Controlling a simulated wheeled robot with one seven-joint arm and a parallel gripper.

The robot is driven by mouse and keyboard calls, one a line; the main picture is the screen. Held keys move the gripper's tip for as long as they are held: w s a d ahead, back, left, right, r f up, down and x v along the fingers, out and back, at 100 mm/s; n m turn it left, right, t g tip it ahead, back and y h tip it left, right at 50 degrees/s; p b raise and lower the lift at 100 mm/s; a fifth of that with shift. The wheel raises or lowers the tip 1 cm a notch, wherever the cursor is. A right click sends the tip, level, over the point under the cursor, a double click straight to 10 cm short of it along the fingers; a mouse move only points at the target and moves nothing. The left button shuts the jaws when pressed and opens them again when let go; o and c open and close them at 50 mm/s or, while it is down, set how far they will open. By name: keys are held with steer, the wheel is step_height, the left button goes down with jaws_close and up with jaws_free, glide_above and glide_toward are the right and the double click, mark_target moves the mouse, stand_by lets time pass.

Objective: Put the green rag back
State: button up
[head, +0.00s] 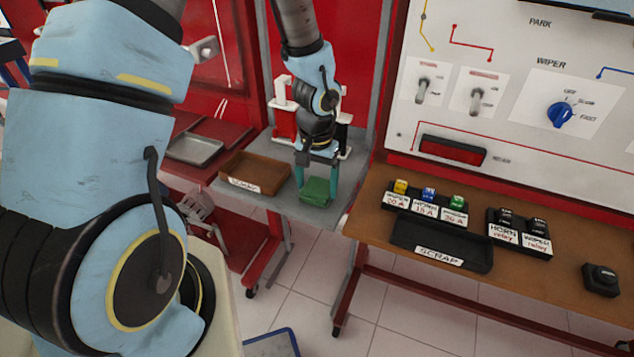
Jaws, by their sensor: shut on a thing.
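The green rag (314,192) is a small folded block at the front right of the grey bench top, between the brown tray and the bench's right edge. My gripper (318,183) points down over it, with one teal finger on each side, shut on the rag. The rag is at or just above the grey surface; I cannot tell whether it touches. The fingers hide part of its sides.
A brown labelled tray (255,173) stands just left of the rag. A metal tray (195,149) lies farther left. At right, a wooden bench (531,283) carries a black SCRAP tray (440,243), fuse holders and relays below the wiper panel (525,80).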

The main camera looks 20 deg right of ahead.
mark_target(317, 186)
steer(key=shift+f, duration=0.15)
steer(key=o, duration=0.9)
steer(key=shift+r, duration=0.2)
step_height(317, 186, up, 12)
steer(key=a+r+n, duration=0.1)
steer(key=a+n, duration=0.1)
steer(key=a, duration=0.6)
steer(key=w+a+r+n+t, duration=0.1)
steer(key=a+r+n, duration=0.1)
steer(key=a, duration=0.7)
steer(key=a+r+n, duration=0.2)
steer(key=a+n, duration=0.1)
steer(key=a, duration=0.5)
steer(key=shift+w+a+t, duration=0.15)
steer(key=shift+t, duration=0.15)
